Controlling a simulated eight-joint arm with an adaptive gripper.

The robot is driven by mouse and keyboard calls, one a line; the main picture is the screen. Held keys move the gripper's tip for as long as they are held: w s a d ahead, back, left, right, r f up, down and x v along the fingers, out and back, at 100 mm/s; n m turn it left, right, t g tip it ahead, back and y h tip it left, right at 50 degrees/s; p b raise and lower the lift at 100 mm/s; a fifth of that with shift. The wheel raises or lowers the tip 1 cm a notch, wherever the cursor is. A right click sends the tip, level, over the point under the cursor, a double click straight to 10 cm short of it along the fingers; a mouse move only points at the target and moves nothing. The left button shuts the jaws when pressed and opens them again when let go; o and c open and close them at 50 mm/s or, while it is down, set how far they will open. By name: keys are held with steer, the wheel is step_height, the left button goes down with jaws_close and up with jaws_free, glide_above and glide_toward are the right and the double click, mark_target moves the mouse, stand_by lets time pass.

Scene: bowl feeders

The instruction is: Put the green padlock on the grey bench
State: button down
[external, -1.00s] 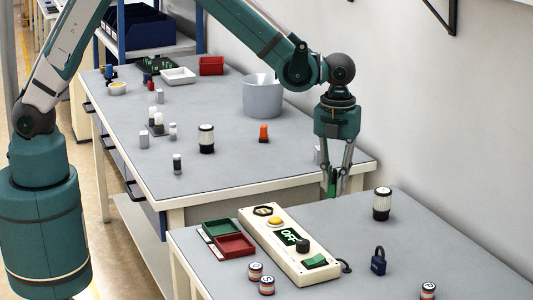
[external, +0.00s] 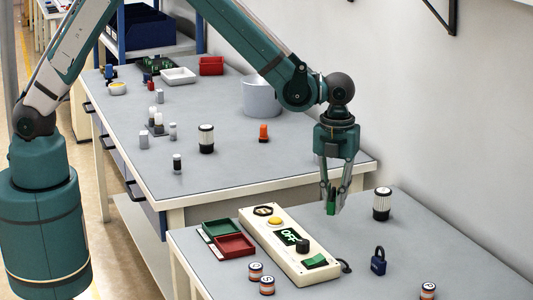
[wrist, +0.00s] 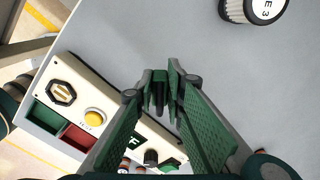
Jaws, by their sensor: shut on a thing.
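My gripper (external: 335,205) is shut on a small dark green thing, which I take to be the green padlock (external: 331,201). The green padlock also shows between the fingertips in the wrist view (wrist: 160,88), mostly hidden by the fingers. My gripper hangs above the far part of the near grey bench (external: 400,235), with the padlock clear of its top as far as I can tell. A second grey-topped bench (external: 215,172) stands behind it.
Left of my gripper lies a cream control box (external: 290,245) with a green OFF display, beside green (external: 219,227) and red (external: 235,245) trays. A black-and-white jar (external: 382,204) stands right, and a blue padlock (external: 378,261) stands nearer. Bare bench top lies between them.

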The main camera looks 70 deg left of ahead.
mark_target(332, 229)
steer(key=shift+f, duration=0.7)
steer(key=shift+f, duration=1.9)
steer(key=shift+f+b, duration=0.15)
steer(key=shift+b, duration=0.25)
steer(key=c, duration=2.4)
jaws_free()
steer(key=shift+o, duration=0.2)
step_height(332, 229, up, 12)
steer(key=shift+r+p, duration=0.2)
steer(key=shift+p, duration=0.55)
